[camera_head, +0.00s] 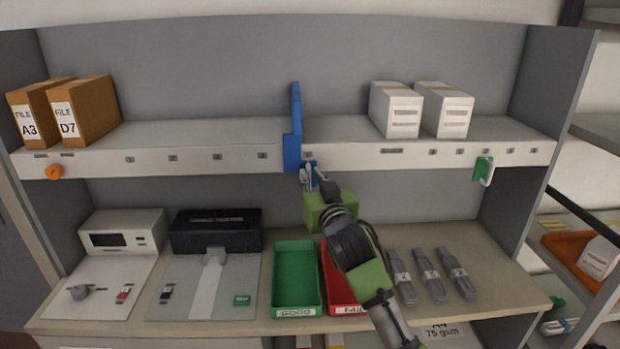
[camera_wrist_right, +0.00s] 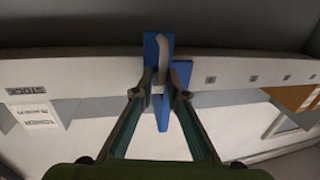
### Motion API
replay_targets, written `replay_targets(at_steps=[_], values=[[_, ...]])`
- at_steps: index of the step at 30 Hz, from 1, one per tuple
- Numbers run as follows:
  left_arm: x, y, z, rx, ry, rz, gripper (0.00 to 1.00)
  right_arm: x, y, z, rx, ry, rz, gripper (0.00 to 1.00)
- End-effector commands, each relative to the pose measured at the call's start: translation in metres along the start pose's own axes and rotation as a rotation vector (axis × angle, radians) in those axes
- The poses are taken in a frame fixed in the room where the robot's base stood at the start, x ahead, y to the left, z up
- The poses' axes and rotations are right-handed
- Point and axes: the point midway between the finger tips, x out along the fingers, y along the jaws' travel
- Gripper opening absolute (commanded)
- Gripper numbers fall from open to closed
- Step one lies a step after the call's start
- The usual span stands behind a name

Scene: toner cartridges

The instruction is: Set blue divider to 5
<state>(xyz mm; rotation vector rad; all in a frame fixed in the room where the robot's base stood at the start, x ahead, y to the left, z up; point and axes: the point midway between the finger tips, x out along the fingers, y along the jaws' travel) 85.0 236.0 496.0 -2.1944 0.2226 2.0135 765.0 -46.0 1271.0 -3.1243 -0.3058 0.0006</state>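The blue divider (camera_head: 293,130) stands upright on the upper shelf, with its front part hanging over the white shelf edge left of the middle. It also shows in the right wrist view (camera_wrist_right: 162,118), where a light curved strip crosses its front. My right gripper (camera_head: 311,175) is at the lower front of the divider. In the right wrist view its two fingertips (camera_wrist_right: 165,82) are apart, one on each side of the divider's front part. I cannot tell whether they touch it. My left gripper is in neither view.
Small slot labels (camera_head: 217,157) line the shelf edge, too small to read. An orange marker (camera_head: 54,172) and a green divider (camera_head: 483,170) are on the same edge. Brown files (camera_head: 86,108) and white boxes (camera_head: 396,109) stand above. Green (camera_head: 297,310) and red trays (camera_head: 336,288) lie below.

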Motion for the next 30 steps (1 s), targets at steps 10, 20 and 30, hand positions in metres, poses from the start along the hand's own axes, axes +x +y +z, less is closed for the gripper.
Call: replay_targets(at_steps=[10,20,30], values=[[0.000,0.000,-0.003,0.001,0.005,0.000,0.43,0.000,0.000,0.000,0.002,0.000,0.000,0.25],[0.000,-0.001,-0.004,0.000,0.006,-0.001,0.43,-0.030,0.000,0.001,0.002,0.000,0.000,0.25],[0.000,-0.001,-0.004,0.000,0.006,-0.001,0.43,-0.091,0.002,0.001,0.003,-0.001,0.001,0.25]])
